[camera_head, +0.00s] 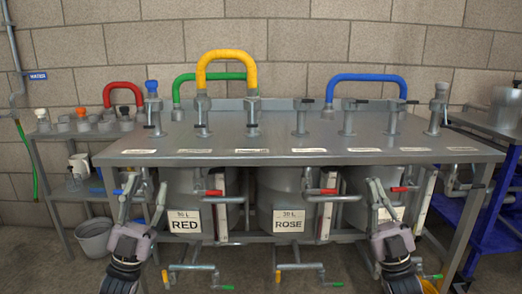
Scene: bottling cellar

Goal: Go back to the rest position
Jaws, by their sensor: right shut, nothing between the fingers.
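My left gripper (144,186) is at the lower left, in front of the table's front edge and left of the vessel labelled RED (186,222). Its fingers point up and stand apart, with nothing seen between them. My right gripper (386,196) is at the lower right, in front of the vessel at the right under the table, and partly covers that vessel's label. It is shut and holds nothing. Both grippers are low, below the level of the tabletop.
A steel table (290,137) carries several valves and yellow (228,55), green (184,80) and blue (366,78) hoses. A ROSE vessel (288,218) and crank handles are below. A shelf rack (72,133) stands left, a bucket (95,237) beneath, a blue cart (484,212) right.

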